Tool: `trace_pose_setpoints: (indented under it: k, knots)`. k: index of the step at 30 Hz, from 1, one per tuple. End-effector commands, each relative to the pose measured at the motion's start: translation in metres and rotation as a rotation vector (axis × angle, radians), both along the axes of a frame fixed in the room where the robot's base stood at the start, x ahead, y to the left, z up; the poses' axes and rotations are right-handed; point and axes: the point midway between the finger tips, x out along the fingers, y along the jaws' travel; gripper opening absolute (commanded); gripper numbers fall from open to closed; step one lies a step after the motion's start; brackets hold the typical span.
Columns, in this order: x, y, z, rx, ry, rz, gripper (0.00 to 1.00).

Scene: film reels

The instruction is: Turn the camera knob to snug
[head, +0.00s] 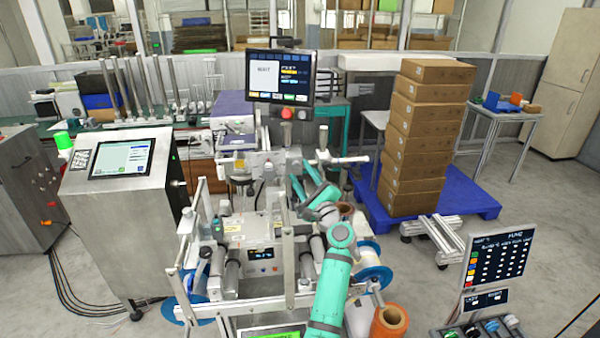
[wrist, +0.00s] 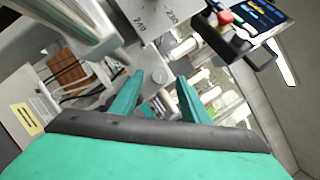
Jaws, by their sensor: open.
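My gripper (head: 303,177) is open and empty, with its teal fingers reaching toward the machine in the head view. In the wrist view the two fingers of my gripper (wrist: 158,83) stand apart. A small round grey knob (wrist: 158,76) shows between and beyond the fingertips, at the lower edge of a grey metal plate (wrist: 152,30) with number marks. I cannot tell for certain that this is the camera knob. The fingers do not appear to grip it. In the head view I cannot make out the knob behind my gripper.
A monitor (head: 280,77) stands above the machine, with a red button (head: 287,113) below it; the button also shows in the wrist view (wrist: 225,17). Metal posts and rollers crowd the machine. A control console (head: 125,190) stands left, stacked cartons (head: 425,140) on a blue pallet right.

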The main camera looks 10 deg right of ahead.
Motion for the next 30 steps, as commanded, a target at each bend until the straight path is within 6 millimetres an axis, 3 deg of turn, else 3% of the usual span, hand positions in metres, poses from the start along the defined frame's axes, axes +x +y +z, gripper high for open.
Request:
trace_pose_setpoints:
  k: [6,14,20,30]
  knots:
    - [0.0130,0.0039,0.0037,0.001,0.000,0.000,0.42]
    - [0.0138,0.0042,0.0036,0.000,0.000,0.000,0.42]
    - [0.0137,0.0041,0.0036,0.000,0.000,0.000,0.00]
    - [0.0135,0.0036,0.0038,-0.038,0.000,-0.001,0.01]
